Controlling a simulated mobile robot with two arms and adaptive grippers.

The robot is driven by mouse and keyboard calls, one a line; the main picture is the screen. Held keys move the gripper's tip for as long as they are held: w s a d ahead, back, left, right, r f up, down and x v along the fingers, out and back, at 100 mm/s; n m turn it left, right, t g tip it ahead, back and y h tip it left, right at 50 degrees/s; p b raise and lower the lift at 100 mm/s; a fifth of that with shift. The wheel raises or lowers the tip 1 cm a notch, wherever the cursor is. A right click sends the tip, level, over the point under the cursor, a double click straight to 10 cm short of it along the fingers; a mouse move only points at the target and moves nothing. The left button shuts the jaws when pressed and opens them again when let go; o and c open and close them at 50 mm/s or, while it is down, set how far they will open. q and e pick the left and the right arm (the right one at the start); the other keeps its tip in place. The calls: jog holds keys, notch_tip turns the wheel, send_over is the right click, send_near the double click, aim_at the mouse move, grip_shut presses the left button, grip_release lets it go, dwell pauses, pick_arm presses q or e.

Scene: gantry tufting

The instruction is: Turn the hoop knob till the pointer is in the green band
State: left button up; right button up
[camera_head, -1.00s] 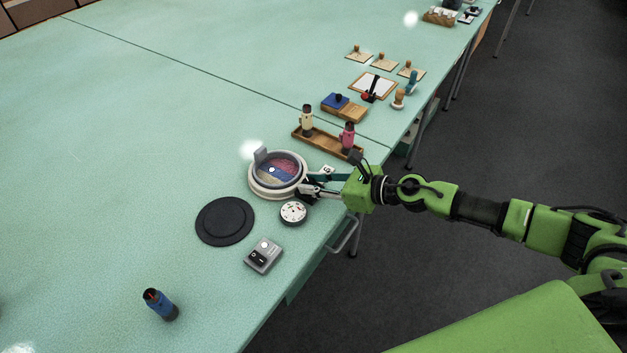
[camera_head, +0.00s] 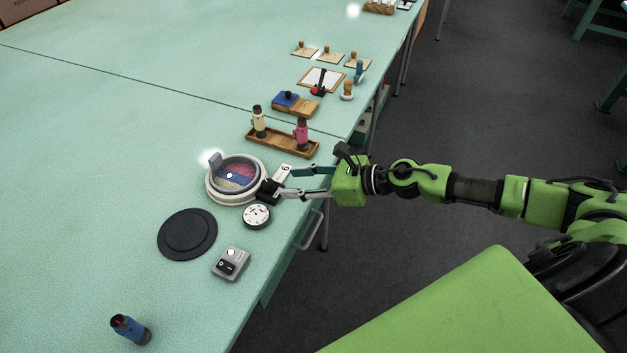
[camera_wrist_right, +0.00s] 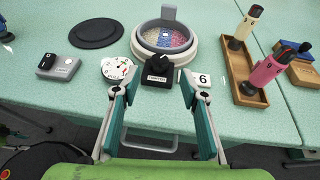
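The round hoop (camera_head: 212,190) has a pale rim and a red, blue and yellow patterned cloth inside. Its black knob block (camera_head: 268,190) is on the side facing my right arm, and shows in the right wrist view (camera_wrist_right: 159,67) with a small label. The white dial (camera_head: 257,213) lies beside it; its pointer and any green band are too small to read, also in the right wrist view (camera_wrist_right: 117,69). My right gripper (camera_wrist_right: 158,84) is open and empty, its fingertips spread on either side in front of the knob block. My left gripper is out of view.
A black disc (camera_head: 187,234) and a grey switch box (camera_head: 231,262) lie near the hoop. A white card with a 6 (camera_wrist_right: 202,80) is right of the knob. A wooden tray (camera_head: 282,146) holds cream and pink bottles.

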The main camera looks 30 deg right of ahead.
jog(key=shift+v, duration=2.4)
